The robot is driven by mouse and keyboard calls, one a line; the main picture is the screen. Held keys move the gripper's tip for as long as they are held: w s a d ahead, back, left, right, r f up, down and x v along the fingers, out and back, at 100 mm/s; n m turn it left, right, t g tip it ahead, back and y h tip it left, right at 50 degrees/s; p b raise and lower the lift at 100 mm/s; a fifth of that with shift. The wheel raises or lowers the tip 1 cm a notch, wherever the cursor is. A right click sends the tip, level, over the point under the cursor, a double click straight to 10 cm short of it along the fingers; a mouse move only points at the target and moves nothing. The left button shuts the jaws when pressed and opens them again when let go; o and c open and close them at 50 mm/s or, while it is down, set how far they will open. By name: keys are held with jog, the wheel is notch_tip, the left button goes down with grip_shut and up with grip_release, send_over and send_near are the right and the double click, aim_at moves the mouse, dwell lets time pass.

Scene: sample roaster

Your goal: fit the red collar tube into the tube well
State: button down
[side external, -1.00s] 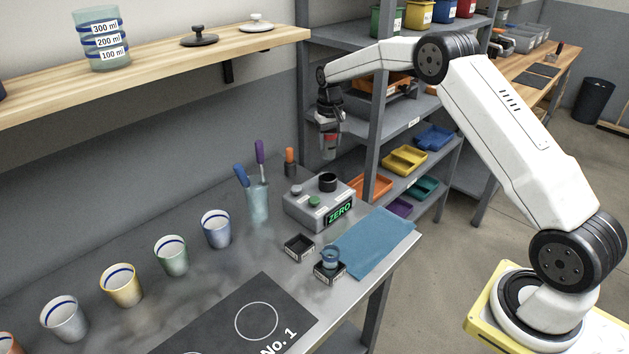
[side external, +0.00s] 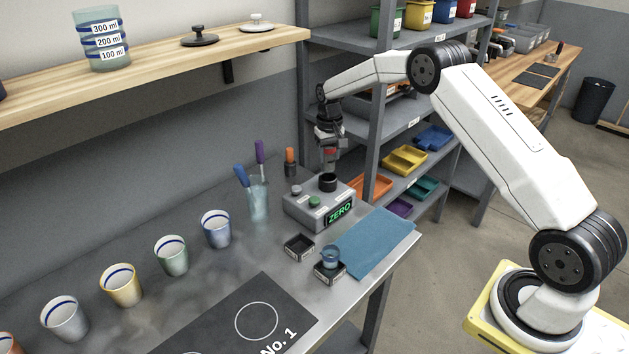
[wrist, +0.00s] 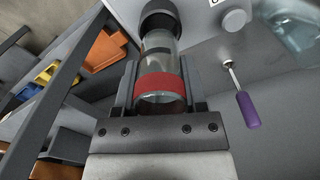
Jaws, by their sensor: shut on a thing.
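The red collar tube is a clear glass tube with a red band (wrist: 160,88); it also shows in the side view (side external: 330,155). My gripper (wrist: 160,72) is shut on it at the red collar, one finger on each side. In the side view my gripper (side external: 329,148) points down above the grey meter box (side external: 310,208). The tube well, a black round socket (side external: 328,183), stands on the box top. The tube's lower end is over the well, at or close to its mouth. In the wrist view the tube lines up with the well (wrist: 160,14); I cannot tell whether it has entered.
The box has a green button, a grey knob and a display reading ZERO (side external: 340,213). Two small black trays (side external: 299,247) and a blue cloth (side external: 372,243) lie in front. Shelving (side external: 375,150) rises behind.

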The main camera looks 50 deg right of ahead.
aim_at(328, 163)
jog(key=shift+f, duration=0.75)
jog(key=shift+f, duration=2.1)
dwell(1.6)
jog(key=shift+r, duration=0.7)
jog(key=shift+r, duration=0.35)
jog(key=shift+r, duration=0.3)
jog(key=shift+r, duration=0.3)
jog(key=shift+r, duration=0.1)
jog(key=shift+f, duration=0.45)
dwell(1.4)
